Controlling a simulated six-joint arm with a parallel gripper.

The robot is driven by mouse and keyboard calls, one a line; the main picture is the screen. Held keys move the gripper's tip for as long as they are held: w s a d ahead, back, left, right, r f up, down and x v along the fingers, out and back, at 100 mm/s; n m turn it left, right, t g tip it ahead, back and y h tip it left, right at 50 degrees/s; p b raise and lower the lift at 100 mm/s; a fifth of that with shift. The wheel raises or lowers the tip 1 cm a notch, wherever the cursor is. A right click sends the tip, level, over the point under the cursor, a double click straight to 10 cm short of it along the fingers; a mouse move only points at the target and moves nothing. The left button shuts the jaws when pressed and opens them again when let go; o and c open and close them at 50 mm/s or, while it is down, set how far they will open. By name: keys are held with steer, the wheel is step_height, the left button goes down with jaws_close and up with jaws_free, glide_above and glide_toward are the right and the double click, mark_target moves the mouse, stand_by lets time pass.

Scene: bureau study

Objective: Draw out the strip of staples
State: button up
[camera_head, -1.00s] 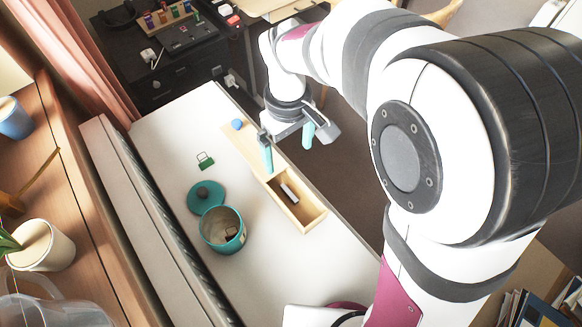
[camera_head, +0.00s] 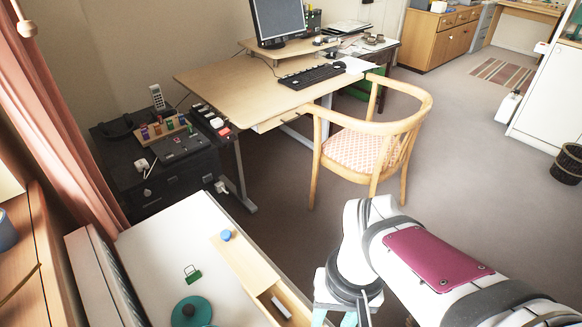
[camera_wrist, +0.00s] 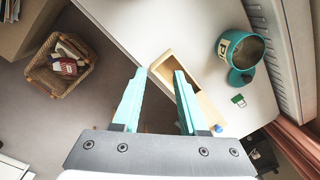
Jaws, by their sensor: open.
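A long pale wooden box lies on the white surface, its lid (camera_head: 240,259) with a blue knob (camera_head: 226,236) drawn back so that one end is open. A small grey strip, apparently the staples (camera_head: 281,308), lies in the open part; I cannot make it out in the wrist view. The box (camera_wrist: 207,107) and knob (camera_wrist: 218,128) also show in the wrist view. My gripper (camera_wrist: 159,74) is open and empty, its teal fingers apart. In the head view my gripper (camera_head: 336,319) is to the right of the box, cut off by the bottom edge.
A teal pot (camera_wrist: 224,45) stands beside the box, its round lid (camera_head: 190,313) off and next to it. A green clip (camera_head: 192,273) lies near. A wooden chair (camera_head: 362,150), desk (camera_head: 235,80) and dark cabinet (camera_head: 165,184) stand beyond; a basket (camera_wrist: 62,85) is on the floor.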

steer(key=w+a+f+n, duration=0.3)
steer(key=w+n, duration=0.1)
steer(key=w, duration=0.1)
steer(key=n+h, duration=0.1)
steer(key=n, duration=0.4)
glide_above(281, 308)
step_height(281, 308, down, 8)
steer(key=r, duration=0.1)
step_height(281, 308, down, 9)
jaws_close()
steer(key=shift+r, duration=3.05)
